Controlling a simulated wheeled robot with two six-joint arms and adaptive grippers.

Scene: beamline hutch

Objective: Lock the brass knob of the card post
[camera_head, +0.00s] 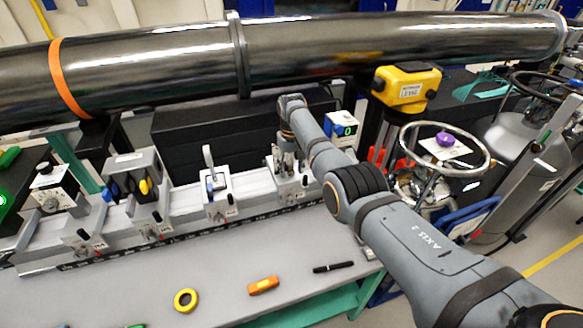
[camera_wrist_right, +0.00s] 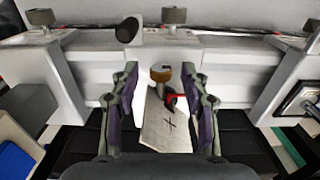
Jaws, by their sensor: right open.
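The brass knob (camera_wrist_right: 161,73) shows in the right wrist view, at the middle against a pale carriage. Below it hangs a white card (camera_wrist_right: 165,128) with a dark cross, and a small black-and-red piece (camera_wrist_right: 174,99) sits beside the card. My right gripper (camera_wrist_right: 160,82) is open, with one finger on each side of the knob and card; I see a gap on both sides. In the head view my right gripper (camera_head: 287,165) is down at the rightmost carriage (camera_head: 298,186) of the rail, and the arm hides much of that post. My left gripper is not in view.
A long rail (camera_head: 185,212) carries several other mounts. A steel pipe (camera_head: 150,68) runs above it. A yellow unit (camera_head: 406,88) and a handwheel (camera_head: 445,148) stand to the right. A yellow ring (camera_head: 186,299), an orange tool (camera_head: 263,285) and a black marker (camera_head: 333,267) lie on the bench front.

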